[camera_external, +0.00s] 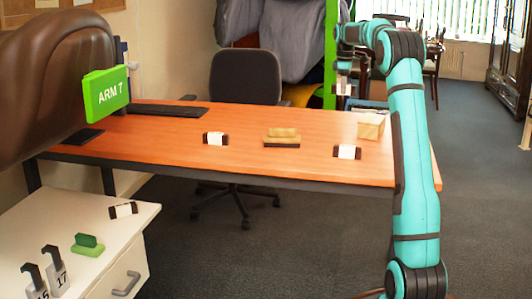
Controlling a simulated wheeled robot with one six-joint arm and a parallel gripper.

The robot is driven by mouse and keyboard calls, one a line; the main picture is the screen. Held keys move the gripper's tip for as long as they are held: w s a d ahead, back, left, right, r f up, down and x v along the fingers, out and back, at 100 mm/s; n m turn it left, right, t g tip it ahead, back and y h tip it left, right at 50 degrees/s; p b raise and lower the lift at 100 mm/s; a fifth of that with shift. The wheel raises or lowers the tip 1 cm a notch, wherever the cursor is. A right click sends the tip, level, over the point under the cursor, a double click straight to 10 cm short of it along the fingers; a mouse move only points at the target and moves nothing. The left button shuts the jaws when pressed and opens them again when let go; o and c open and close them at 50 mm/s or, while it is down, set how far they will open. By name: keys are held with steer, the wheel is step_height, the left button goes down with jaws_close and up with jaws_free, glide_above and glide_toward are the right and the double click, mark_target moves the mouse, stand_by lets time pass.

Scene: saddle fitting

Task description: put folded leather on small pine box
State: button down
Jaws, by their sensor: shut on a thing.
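My gripper (343,77) hangs from the teal arm at the upper right, above the back part of the desk. It is shut on a small piece with a pale band and dark ends (344,89), which looks like the folded leather. The piece is held in the air, and the fingers partly hide it. The small pine box (370,130) appears to be the pale wooden block with a light top on the right of the desk. It is lower than the gripper and to its right in the picture, and apart from the held piece.
Similar dark-and-white pieces lie on the orange desk (300,170), at the left (215,139) and right (347,152). Another (123,210) lies on the white cabinet. A wood-and-dark stack (282,138) sits mid-desk. A keyboard (168,110) lies at the back left.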

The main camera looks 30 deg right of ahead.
steer(key=r, duration=0.2)
glide_above(372, 118)
steer(key=shift+s+a+f, duration=0.1)
steer(key=shift+s+f, duration=0.05)
steer(key=shift+f, duration=4.95)
steer(key=shift+f, duration=0.1)
steer(key=c, duration=1.1)
jaws_free()
steer(key=shift+c, duration=0.2)
step_height(372, 118, up, 12)
